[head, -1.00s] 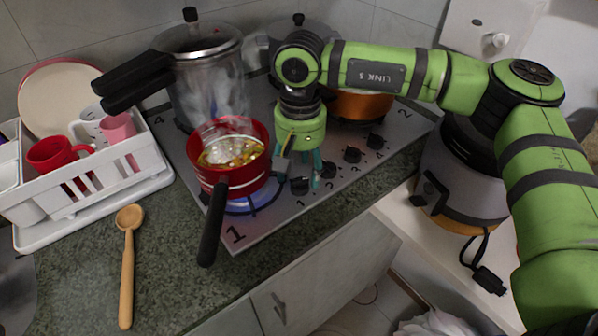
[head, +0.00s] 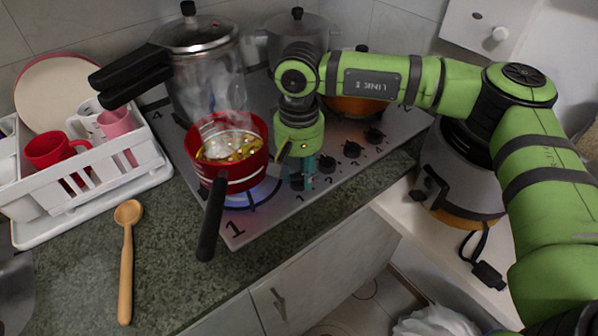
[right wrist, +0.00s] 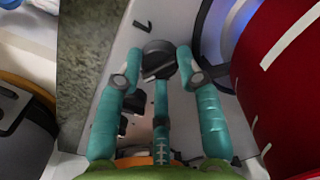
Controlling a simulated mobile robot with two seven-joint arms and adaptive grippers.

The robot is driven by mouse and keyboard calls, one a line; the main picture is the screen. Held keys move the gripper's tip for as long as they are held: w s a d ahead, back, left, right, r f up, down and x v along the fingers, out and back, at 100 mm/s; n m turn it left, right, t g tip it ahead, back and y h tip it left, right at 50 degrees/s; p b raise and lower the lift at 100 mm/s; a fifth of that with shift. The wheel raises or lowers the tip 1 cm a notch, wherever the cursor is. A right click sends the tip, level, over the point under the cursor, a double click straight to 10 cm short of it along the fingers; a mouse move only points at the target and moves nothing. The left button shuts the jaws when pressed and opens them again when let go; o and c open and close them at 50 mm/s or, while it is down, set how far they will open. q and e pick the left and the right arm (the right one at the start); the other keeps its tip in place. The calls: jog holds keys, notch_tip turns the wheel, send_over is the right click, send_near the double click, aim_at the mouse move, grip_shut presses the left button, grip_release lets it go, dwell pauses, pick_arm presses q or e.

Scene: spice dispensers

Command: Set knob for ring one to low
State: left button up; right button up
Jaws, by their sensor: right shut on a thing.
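The stove (head: 262,222) has a row of black knobs along its right edge, with ring one at the corner marked "1". My right gripper (head: 302,176) points down at the front-most knob (head: 296,184), beside the red pan. The knob's exact setting is hard to read. A blue flame shows on ring one under the red pan (head: 243,178). My left gripper is not in view.
The red pan stands close to my right gripper, its black handle (head: 211,222) pointing to the front. More knobs (head: 351,149) continue toward the back. A pressure cooker (head: 205,80) and an orange pot (head: 352,106) stand behind. A wooden spoon (head: 127,255) lies on the counter.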

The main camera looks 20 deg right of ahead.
aim_at(299, 175)
jog(key=shift+f+m+b, duration=0.25)
jog(key=shift+m+b, duration=0.6)
jog(key=shift+m, duration=0.35)
jog(key=shift+r+m, duration=0.25)
jog(key=shift+m, duration=0.35)
jog(key=o, duration=1.2)
jog(key=shift+c, duration=0.2)
jog(key=shift+r, duration=0.1)
notch_tip(299, 175, up, 12)
